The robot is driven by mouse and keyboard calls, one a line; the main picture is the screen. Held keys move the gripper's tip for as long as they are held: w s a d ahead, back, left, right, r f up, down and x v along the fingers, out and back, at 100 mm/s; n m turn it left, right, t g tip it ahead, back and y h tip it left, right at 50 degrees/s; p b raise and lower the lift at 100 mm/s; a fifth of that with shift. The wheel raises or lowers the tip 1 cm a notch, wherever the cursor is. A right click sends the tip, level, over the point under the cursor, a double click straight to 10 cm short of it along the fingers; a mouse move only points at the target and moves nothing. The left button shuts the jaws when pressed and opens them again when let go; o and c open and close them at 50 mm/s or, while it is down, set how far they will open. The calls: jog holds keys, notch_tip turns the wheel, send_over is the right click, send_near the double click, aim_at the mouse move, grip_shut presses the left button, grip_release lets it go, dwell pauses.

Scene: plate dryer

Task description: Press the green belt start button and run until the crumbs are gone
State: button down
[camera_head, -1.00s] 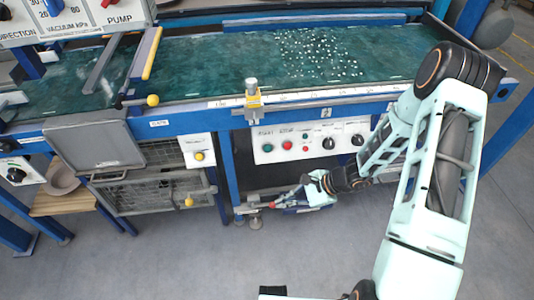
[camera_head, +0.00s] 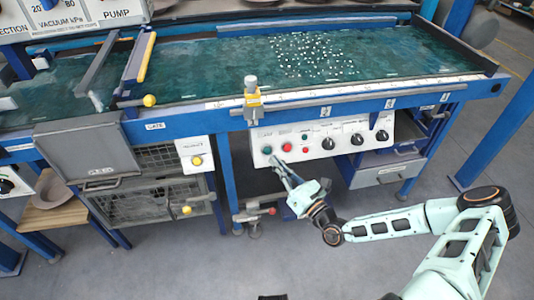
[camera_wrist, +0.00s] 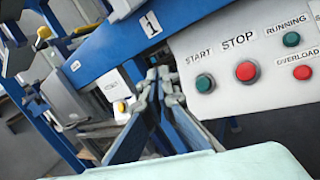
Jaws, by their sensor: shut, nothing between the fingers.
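The green start button (camera_head: 267,150) is at the left end of the white control panel on the front of the dryer. In the wrist view the START button (camera_wrist: 205,83) is just right of my gripper (camera_wrist: 158,78), beside the red STOP button (camera_wrist: 247,71). My gripper (camera_head: 277,163) is shut and empty, its tips just below and near the panel's left part; I cannot tell whether they touch it. The green belt (camera_head: 210,75) bears many white crumbs (camera_head: 312,55), clustered right of its middle.
A green RUNNING lamp (camera_wrist: 291,39) and red OVERLOAD button or lamp (camera_wrist: 302,72) sit right of STOP. Several black knobs (camera_head: 327,143) follow along the panel. A yellow-knobbed box (camera_head: 195,155) is to the left. A drawer (camera_head: 388,170) hangs below right.

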aim_at(267, 151)
dwell(0.3)
jog(key=w+a+f+b, duration=0.2)
jog(key=w+f+b, duration=0.2)
jog(key=w+b, duration=0.2)
jog(key=shift+w+f, duration=0.2)
jog(key=shift+w, duration=0.45)
jog(key=shift+w, duration=0.1)
dwell(1.1)
jog(key=shift+w+a+f, duration=0.15)
jog(key=shift+w+f, duration=0.05)
jog(key=shift+w, duration=0.05)
